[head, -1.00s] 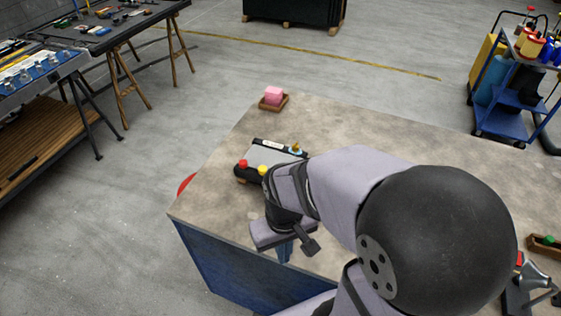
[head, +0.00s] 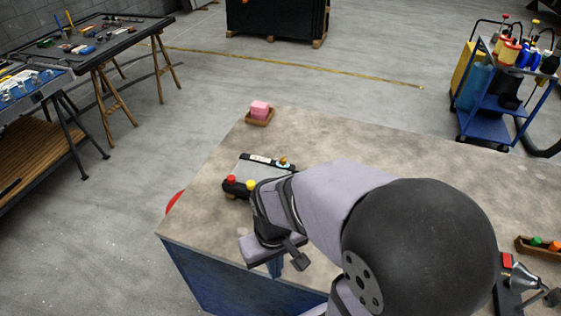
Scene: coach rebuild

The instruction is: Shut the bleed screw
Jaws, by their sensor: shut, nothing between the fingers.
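A dark block-like unit with a grey top (head: 254,172) sits on the worktop, left of my arm. It has a red cap (head: 231,179), a yellow cap (head: 250,185) and a pale label strip along its far edge. A small brass-coloured fitting (head: 283,161) stands at its far right corner; it may be the bleed screw, but it is too small to tell its state. My gripper (head: 275,268) is shut and empty, pointing down near the bench's front edge, nearer the camera than the unit and apart from it. My arm hides part of the unit's right side.
The worktop (head: 350,135) is clear behind the unit. A pink block in a wooden tray (head: 259,122) stands at its far left corner. A tray with green and orange pieces (head: 520,246) and a metal fixture (head: 528,283) are at the right.

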